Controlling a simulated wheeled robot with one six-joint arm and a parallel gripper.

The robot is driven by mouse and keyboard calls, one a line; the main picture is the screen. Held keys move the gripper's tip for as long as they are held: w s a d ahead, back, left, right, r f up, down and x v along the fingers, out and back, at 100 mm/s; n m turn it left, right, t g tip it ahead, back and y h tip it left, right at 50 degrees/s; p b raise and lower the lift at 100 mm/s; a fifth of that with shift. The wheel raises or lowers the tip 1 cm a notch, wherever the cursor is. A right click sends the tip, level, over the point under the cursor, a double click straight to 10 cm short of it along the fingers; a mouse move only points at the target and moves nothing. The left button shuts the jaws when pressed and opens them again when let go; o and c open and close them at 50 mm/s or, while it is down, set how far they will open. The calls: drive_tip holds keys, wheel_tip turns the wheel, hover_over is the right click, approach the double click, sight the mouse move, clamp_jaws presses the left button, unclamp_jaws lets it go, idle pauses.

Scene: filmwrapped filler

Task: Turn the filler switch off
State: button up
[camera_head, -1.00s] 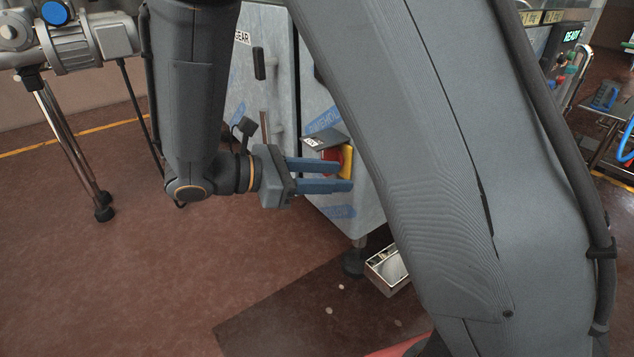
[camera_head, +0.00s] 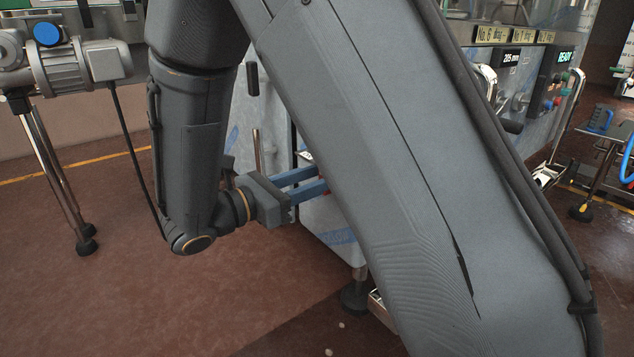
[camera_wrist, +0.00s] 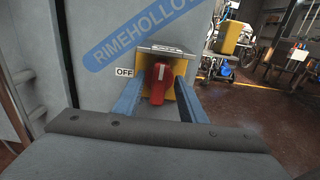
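The filler switch has a red handle (camera_wrist: 158,80) on a yellow plate (camera_wrist: 181,67) under a grey hood (camera_wrist: 165,48), on a grey cabinet face. In the wrist view the handle stands roughly upright, and an OFF label (camera_wrist: 124,72) is to its left. My gripper (camera_wrist: 158,88) is open, its two blue fingers reaching toward the switch with the handle between them. I cannot tell whether either finger touches it. In the head view my gripper (camera_head: 319,180) points right at the cabinet; my arm hides the switch and covers the fingertips' surroundings.
A motor on a tripod stand (camera_head: 75,65) is at the left. A panel with a READY display (camera_head: 565,56) and a trolley with a blue item (camera_head: 600,120) are at the right. Open red floor (camera_head: 130,290) lies at the lower left.

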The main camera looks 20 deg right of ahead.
drive_tip(key=shift+w+d, duration=0.15)
drive_tip(key=shift+d, duration=0.25)
clamp_jaws()
drive_tip(key=shift+r+n+p, duration=0.15)
drive_tip(key=shift+n+p, duration=0.25)
drive_tip(key=shift+p, duration=0.8)
drive_tip(key=n+p, duration=0.5)
drive_tip(key=p, duration=0.2)
drive_tip(key=n+p, duration=0.6)
drive_tip(key=p, duration=0.1)
drive_tip(key=f+n+p, duration=0.1)
drive_tip(key=n+p, duration=0.5)
drive_tip(key=p, duration=0.1)
drive_tip(key=shift+w+a, duration=0.15)
drive_tip(key=shift+w, duration=0.15)
